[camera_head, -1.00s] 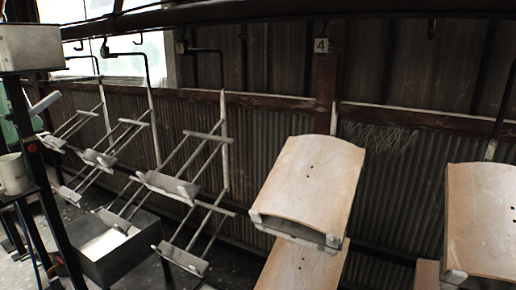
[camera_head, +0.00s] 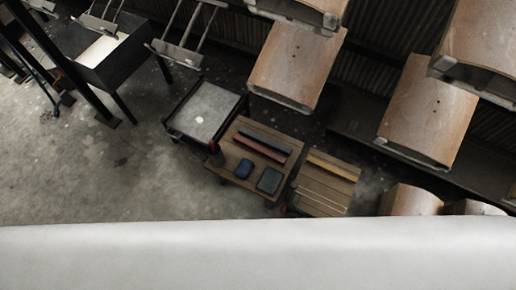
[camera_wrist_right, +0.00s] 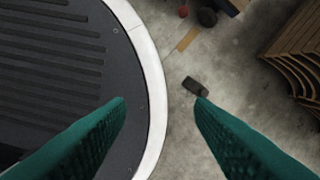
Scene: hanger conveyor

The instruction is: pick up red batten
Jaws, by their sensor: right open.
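The red batten (camera_head: 259,152) lies on a wooden slatted pallet or cart top (camera_head: 230,155) in the head view. A dark batten (camera_head: 265,140) lies alongside it on its far side. No gripper shows in the head view. In the right wrist view my right gripper (camera_wrist_right: 159,102) has its two green fingers wide apart with nothing between them. It is above the floor, partly over my own round base. The red batten cannot be made out in the wrist view.
A blue item (camera_head: 244,168) and a dark flat item (camera_head: 270,180) lie near the battens. A grey-topped cart (camera_head: 205,112) stands left, a second slatted platform (camera_head: 325,185) right. Curved wooden panels (camera_head: 297,70) hang behind. In the wrist view, stacked curved wood (camera_wrist_right: 296,58) stands right.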

